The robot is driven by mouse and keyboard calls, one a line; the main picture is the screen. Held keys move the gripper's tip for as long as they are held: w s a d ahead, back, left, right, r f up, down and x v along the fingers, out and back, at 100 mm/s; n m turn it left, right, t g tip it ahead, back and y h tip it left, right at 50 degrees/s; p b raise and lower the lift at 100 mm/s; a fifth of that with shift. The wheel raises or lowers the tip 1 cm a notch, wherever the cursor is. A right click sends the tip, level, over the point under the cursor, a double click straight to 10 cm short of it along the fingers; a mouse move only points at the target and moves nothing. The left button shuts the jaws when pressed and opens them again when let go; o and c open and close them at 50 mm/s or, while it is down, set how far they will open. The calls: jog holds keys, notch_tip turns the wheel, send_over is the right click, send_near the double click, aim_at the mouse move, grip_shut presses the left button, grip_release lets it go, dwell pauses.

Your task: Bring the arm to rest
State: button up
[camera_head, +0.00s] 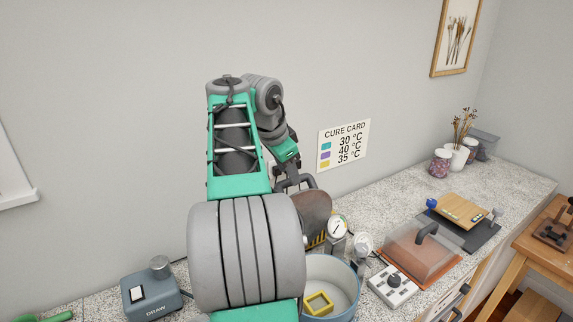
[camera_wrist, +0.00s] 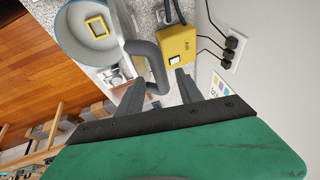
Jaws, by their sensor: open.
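My arm reaches up and over the counter, and my gripper (camera_head: 291,176) hangs at the back of it in the head view. In the wrist view my gripper (camera_wrist: 163,82) has its two fingers apart. A dark grey curved handle (camera_wrist: 154,62) shows between and beyond the fingertips; I cannot tell whether they touch it. In the head view a dark round lid (camera_head: 317,207) stands tilted just below the gripper, partly hidden by my arm.
A blue-rimmed pot (camera_head: 357,289) holds a yellow square frame (camera_head: 319,303). A gauge (camera_head: 337,226), a switch box (camera_head: 393,288) and a clear-covered tray (camera_head: 422,247) stand near it. A yellow box (camera_wrist: 177,46) is close beyond the fingers. A DRAW unit (camera_head: 152,291) stands left. The wall is behind.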

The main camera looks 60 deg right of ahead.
jog(key=shift+v, duration=1.8)
